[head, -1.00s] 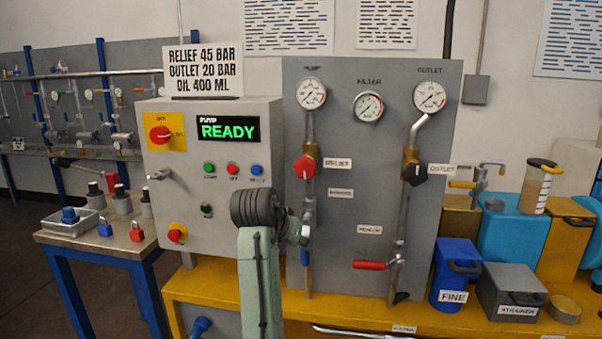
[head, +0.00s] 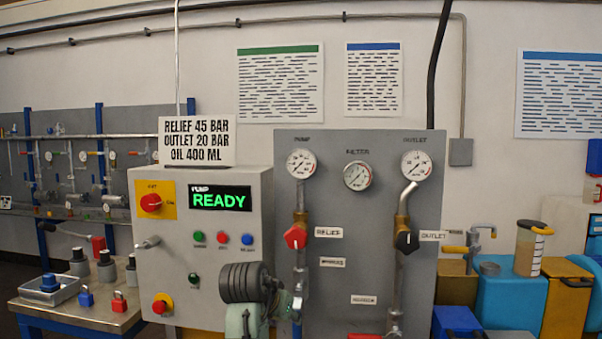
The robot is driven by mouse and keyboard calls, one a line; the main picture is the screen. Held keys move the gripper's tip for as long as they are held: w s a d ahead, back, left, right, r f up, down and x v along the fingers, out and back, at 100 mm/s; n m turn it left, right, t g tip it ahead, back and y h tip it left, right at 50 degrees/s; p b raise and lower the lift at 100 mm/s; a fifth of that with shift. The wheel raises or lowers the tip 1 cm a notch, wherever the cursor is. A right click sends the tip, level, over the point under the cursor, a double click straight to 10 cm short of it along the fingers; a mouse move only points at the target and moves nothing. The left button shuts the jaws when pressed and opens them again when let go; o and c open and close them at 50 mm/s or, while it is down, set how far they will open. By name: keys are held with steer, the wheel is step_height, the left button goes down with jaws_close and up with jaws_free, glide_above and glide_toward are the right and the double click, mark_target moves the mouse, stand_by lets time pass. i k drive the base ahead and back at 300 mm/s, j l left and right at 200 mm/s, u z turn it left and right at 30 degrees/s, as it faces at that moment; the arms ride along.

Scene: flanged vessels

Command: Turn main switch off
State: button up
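The main switch (head: 151,203) is a red rotary knob on a yellow plate at the upper left of the grey control cabinet (head: 215,275). A label sits above the knob and another to its right. A pale mark on the knob seems to point right, toward the ON side. The pump display (head: 220,199) beside it reads READY in green. My arm (head: 247,285) rises at the bottom centre, in front of the cabinet's lower right, well below and right of the switch. I cannot make out my gripper's fingers; nothing of mine touches the switch.
A red emergency-type button (head: 160,306) and small coloured buttons (head: 222,238) share the cabinet face. A door handle (head: 147,242) sticks out below the switch. The grey gauge panel (head: 345,270) stands right. A table (head: 110,315) with padlocks is at left. Space before the switch is clear.

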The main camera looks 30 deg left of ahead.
mark_target(149, 202)
steer(key=u, duration=1.25)
